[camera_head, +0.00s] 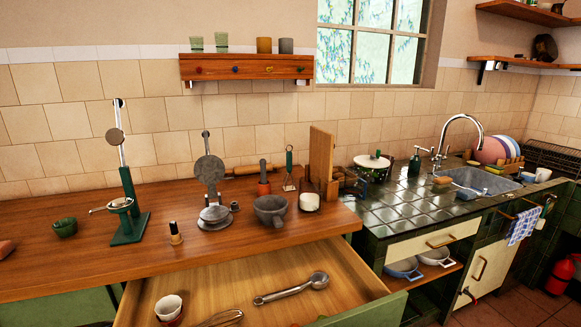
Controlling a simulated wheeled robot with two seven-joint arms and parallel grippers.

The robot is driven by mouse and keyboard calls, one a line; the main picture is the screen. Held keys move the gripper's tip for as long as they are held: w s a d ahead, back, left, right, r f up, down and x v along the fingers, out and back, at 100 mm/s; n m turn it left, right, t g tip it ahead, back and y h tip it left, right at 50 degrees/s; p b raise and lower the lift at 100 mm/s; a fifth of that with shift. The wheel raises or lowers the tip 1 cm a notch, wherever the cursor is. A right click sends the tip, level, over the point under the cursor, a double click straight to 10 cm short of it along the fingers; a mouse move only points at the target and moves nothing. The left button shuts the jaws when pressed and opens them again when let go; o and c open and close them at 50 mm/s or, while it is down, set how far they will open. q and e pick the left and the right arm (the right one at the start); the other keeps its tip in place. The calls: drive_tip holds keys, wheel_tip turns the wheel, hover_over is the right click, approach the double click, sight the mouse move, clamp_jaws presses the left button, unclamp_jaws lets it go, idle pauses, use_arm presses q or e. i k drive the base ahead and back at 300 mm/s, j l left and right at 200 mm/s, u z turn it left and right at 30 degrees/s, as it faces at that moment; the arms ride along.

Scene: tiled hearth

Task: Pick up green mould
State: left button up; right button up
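A small dark green fluted cup, which looks like the green mould (65,227), sits upright on the wooden counter at the left. It stands left of a green-based press stand (130,222), with a small gap between them. Nothing touches it from above. Neither of my grippers shows in the head view.
An open drawer (210,288) juts out below the counter, holding a scoop (290,288), a whisk (221,317) and a cup (168,307). A tortilla press (213,205), mortar (270,209) and dark-handled stamp (175,233) stand farther right. The wooden counter (90,262) is clear before the mould.

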sight(67, 227)
drive_tip(key=u, duration=1.5)
